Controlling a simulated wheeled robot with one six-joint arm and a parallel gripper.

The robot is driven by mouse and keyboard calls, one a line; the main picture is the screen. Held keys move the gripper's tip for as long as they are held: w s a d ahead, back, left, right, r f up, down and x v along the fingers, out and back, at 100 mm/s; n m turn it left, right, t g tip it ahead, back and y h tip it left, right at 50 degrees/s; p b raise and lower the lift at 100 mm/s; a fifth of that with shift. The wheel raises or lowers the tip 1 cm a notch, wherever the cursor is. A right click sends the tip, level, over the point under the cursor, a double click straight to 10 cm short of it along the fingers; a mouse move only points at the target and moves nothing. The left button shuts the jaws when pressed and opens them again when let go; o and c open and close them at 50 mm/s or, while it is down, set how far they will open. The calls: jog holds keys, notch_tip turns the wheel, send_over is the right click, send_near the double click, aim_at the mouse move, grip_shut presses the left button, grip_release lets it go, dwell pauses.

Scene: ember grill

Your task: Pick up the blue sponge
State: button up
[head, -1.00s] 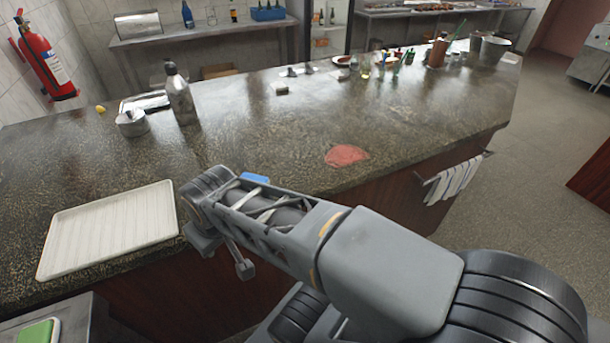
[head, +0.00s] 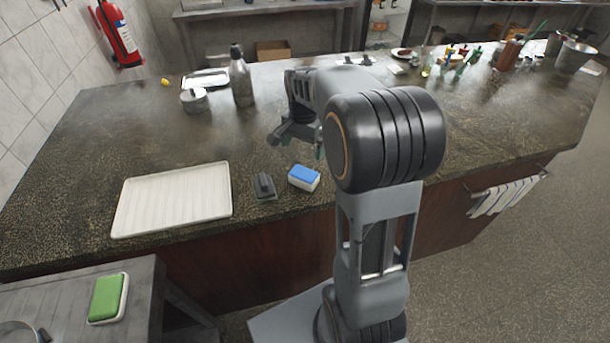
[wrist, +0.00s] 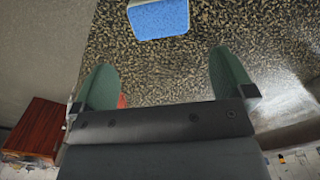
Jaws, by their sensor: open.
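The blue sponge (head: 304,177), blue on top with a white lower layer, lies on the stone counter near its front edge. It also shows at the top of the wrist view (wrist: 158,18), partly cut off by the frame edge. My gripper (head: 300,146) is above the counter, just behind the sponge in the head view and apart from it. In the wrist view my gripper (wrist: 165,65) has its two green fingers spread wide with nothing between them but bare counter behind. The sponge lies beyond the fingertips.
A dark grey block with a raised handle (head: 264,187) sits just left of the sponge. A ribbed white tray (head: 172,199) lies further left. A green sponge (head: 107,298) is on the lower side table. A bottle (head: 241,80) and metal pot (head: 194,100) stand further back.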

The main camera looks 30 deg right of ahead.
aim_at(304, 173)
notch_tip(304, 173, down, 12)
jog(key=shift+r+p, duration=0.15)
jog(key=shift+p, duration=0.65)
jog(key=c, duration=0.6)
jog(key=shift+r, duration=0.2)
jog(key=shift+c, duration=0.2)
